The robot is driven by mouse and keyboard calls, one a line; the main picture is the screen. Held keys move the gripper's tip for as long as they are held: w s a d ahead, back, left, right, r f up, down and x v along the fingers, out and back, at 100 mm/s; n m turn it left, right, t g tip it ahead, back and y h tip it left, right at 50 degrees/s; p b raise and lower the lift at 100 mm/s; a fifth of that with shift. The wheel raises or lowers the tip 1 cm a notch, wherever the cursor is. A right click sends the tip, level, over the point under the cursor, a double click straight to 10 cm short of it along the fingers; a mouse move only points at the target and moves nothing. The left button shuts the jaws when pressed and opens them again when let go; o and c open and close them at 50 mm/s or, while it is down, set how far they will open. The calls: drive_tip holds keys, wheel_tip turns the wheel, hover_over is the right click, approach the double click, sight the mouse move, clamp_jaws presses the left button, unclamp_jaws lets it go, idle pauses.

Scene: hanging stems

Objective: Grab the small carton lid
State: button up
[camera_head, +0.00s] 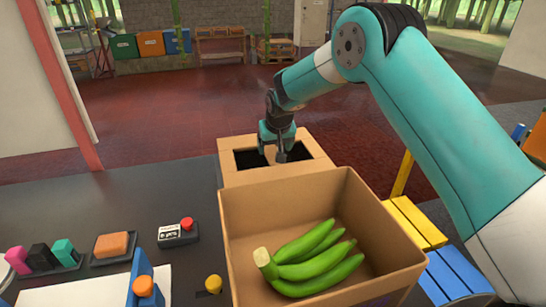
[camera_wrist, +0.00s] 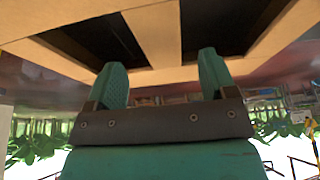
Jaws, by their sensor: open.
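The small carton lid appears to be the tan cardboard piece (camera_head: 260,176) behind the open carton, with two dark openings and a strip between them. It fills the top of the wrist view (camera_wrist: 157,35), where the central strip runs between my fingertips. My gripper (camera_head: 275,152) is over the openings, pointing down, with its teal fingers apart. In the wrist view the fingers (camera_wrist: 161,68) stand on either side of the strip, with a gap to each. Whether the fingertips reach into the openings is hard to tell.
An open cardboard carton (camera_head: 245,225) holding green bananas (camera_head: 310,262) stands just in front. Blue and yellow slats (camera_head: 455,275) lie at right.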

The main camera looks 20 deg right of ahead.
sight(272, 154)
drive_tip(key=shift+p+x, duration=1)
drive_tip(key=shift+x, duration=1.65)
drive_tip(key=shift+w+r, duration=0.1)
drive_tip(key=shift+w, duration=0.05)
drive_tip(key=c, duration=1.2)
